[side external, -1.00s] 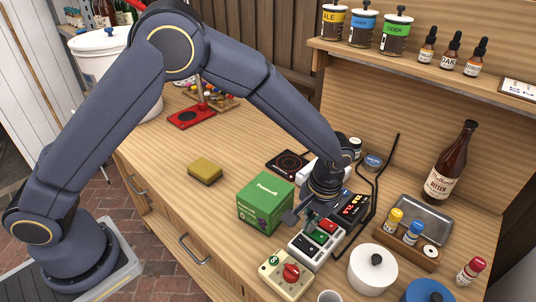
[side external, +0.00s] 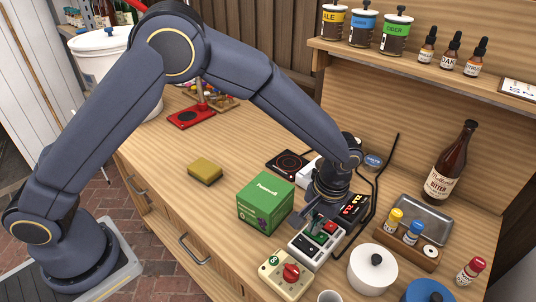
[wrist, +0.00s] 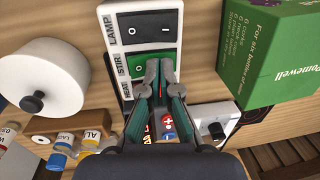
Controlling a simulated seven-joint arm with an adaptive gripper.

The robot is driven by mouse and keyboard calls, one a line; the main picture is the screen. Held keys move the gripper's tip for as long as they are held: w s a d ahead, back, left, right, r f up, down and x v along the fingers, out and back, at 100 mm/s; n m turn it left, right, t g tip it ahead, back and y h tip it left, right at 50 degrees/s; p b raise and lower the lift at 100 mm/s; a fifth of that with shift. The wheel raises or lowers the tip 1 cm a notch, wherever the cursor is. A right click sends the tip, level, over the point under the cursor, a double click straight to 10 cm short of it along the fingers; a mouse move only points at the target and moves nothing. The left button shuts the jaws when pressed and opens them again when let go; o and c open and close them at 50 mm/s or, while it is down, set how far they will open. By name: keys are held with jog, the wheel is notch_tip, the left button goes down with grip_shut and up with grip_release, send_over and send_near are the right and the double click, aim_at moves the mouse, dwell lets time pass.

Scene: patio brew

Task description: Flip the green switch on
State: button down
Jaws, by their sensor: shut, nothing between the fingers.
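The green switch (wrist: 140,66) is the middle rocker, beside the STIR label, on a white switch panel (wrist: 150,8). A black rocker (wrist: 149,30) marked O and I sits beside the LAMP label; a red one (side external: 330,227) is at the other end. My gripper (wrist: 159,66) is shut and empty, with its fingertips over the right part of the green switch. They hide that part, so I cannot tell its position or whether they touch it. In the side view my gripper (side external: 313,220) points down over the panel.
A green box (side external: 265,204) stands just left of the panel. A white lidded pot (side external: 372,270) stands to its right. A beige box with a red knob (side external: 290,272) is in front.

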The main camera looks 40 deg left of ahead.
notch_tip(320, 180, up, 14)
jog(key=a, duration=0.1)
jog(key=shift+a, duration=0.35)
